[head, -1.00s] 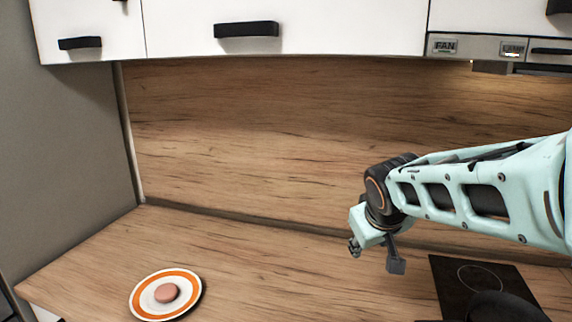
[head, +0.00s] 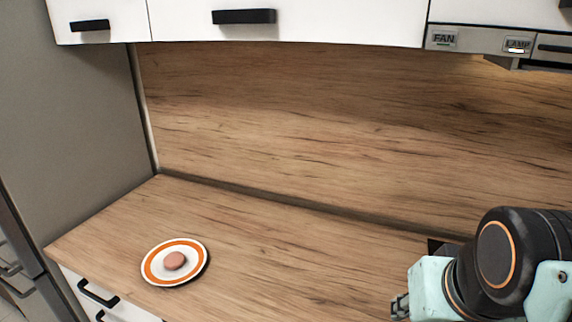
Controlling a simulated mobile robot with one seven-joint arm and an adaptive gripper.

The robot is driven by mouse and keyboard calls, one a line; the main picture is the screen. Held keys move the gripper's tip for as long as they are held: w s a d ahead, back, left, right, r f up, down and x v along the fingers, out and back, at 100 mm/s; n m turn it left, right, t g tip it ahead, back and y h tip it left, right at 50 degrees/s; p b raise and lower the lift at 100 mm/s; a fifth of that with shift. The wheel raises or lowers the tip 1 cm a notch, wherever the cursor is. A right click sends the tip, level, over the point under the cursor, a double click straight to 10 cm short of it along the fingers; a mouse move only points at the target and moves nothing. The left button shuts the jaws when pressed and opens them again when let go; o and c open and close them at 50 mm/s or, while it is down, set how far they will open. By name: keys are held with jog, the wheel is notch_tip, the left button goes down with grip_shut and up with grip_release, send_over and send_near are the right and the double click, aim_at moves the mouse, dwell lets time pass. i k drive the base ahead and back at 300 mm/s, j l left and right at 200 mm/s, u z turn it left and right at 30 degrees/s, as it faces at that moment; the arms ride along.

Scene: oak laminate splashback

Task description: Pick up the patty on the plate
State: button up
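The patty (head: 175,260) is a small pinkish-brown disc. It lies in the middle of a white plate with an orange ring (head: 190,278). The plate rests on the wooden counter at the lower left of the head view, near the counter's front edge. My gripper (head: 400,306) is at the lower right of the head view, well to the right of the plate and apart from it. Only a small part of it shows at the frame's bottom, so its opening cannot be made out.
The counter (head: 290,255) between plate and gripper is clear. The oak splashback (head: 320,120) rises behind it. White wall cabinets (head: 340,20) and a hood with FAN and LAMP buttons (head: 480,42) hang above. A grey wall panel (head: 75,130) bounds the left. Drawers with black handles (head: 98,293) are below.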

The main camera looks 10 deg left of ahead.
aim_at(174, 260)
jog(key=u, duration=1.55)
